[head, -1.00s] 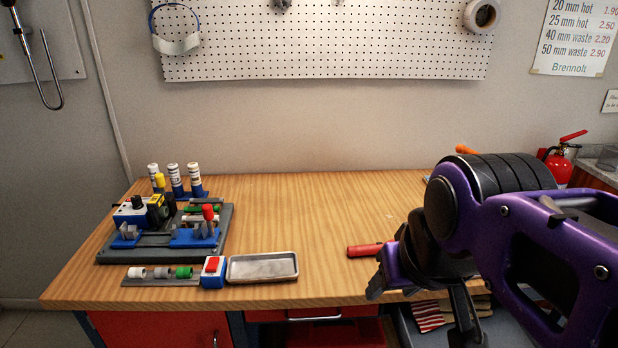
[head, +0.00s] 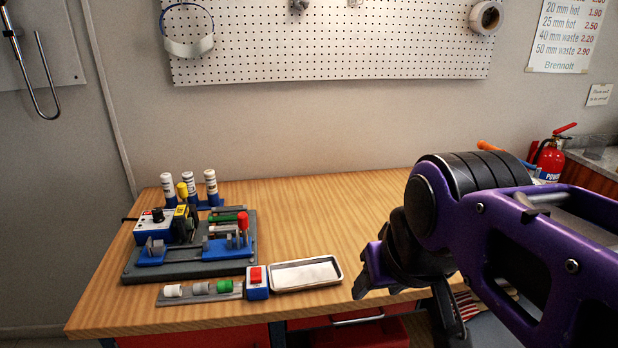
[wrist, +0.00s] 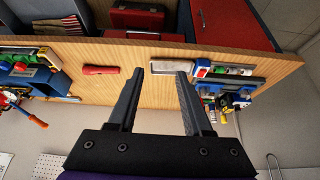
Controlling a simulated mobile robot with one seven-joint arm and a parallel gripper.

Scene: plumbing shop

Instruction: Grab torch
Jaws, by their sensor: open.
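The torch (wrist: 100,70) is a small red cylinder lying flat on the wooden workbench in the wrist view. It lies to the left of the left finger, apart from it. In the head view my arm and gripper hide it. My gripper (wrist: 160,72) is open and empty, with its two dark fingers apart over the bench. In the head view my gripper (head: 408,308) hangs over the bench's front edge, right of the metal tray.
A shallow metal tray (head: 337,277) lies near the bench's front edge. Left of it are a red-buttoned box (head: 257,290), a strip of small fittings (head: 178,301) and a grey-and-blue fixture (head: 185,271). The bench's middle (head: 310,215) is clear. A fire extinguisher (head: 550,158) stands behind, right.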

